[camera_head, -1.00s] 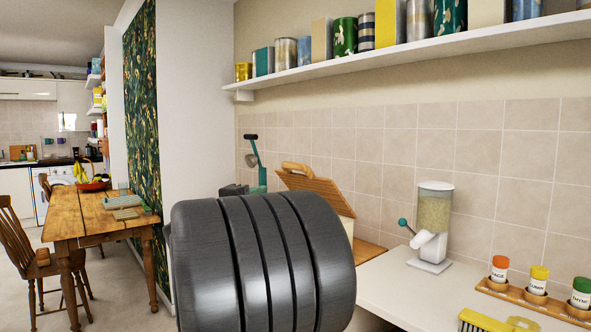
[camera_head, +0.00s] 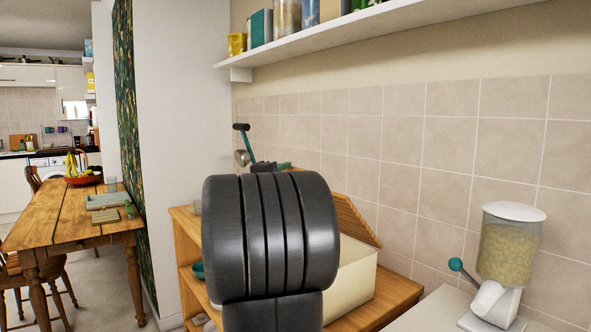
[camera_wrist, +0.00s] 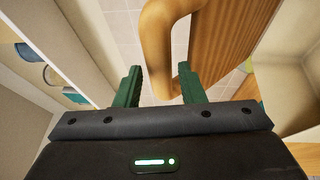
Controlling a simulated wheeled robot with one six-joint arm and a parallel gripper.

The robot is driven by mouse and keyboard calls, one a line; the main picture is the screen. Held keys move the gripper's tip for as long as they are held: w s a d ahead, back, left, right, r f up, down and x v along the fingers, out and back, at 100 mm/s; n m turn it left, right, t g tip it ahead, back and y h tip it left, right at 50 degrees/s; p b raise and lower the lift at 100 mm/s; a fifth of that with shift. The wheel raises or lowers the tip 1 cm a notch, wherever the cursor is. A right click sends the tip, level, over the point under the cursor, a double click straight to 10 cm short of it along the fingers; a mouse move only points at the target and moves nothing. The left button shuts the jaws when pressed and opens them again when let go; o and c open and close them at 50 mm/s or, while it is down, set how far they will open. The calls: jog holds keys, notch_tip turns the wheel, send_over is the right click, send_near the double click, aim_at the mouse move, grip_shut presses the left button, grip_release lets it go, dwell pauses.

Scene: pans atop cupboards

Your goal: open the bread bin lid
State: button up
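The bread bin (camera_head: 352,284) is a cream box on a wooden cupboard, partly hidden behind my arm in the head view. Its slatted wooden lid (camera_head: 352,218) is raised and tilted, leaning toward the tiled wall. In the wrist view the lid (camera_wrist: 232,40) stands at right, with the cream inside of the bin (camera_wrist: 284,88) beyond it. The lid's rounded wooden handle (camera_wrist: 156,40) is just ahead of my gripper (camera_wrist: 160,70). The green fingers are apart, with the handle's lower end showing between them; I see no clear contact.
A grain dispenser (camera_head: 508,250) stands on the white counter to the right. A shelf of tins (camera_head: 400,32) runs above.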

jog(key=shift+p+x, duration=0.3)
jog(key=shift+x, duration=2.45)
grip_shut()
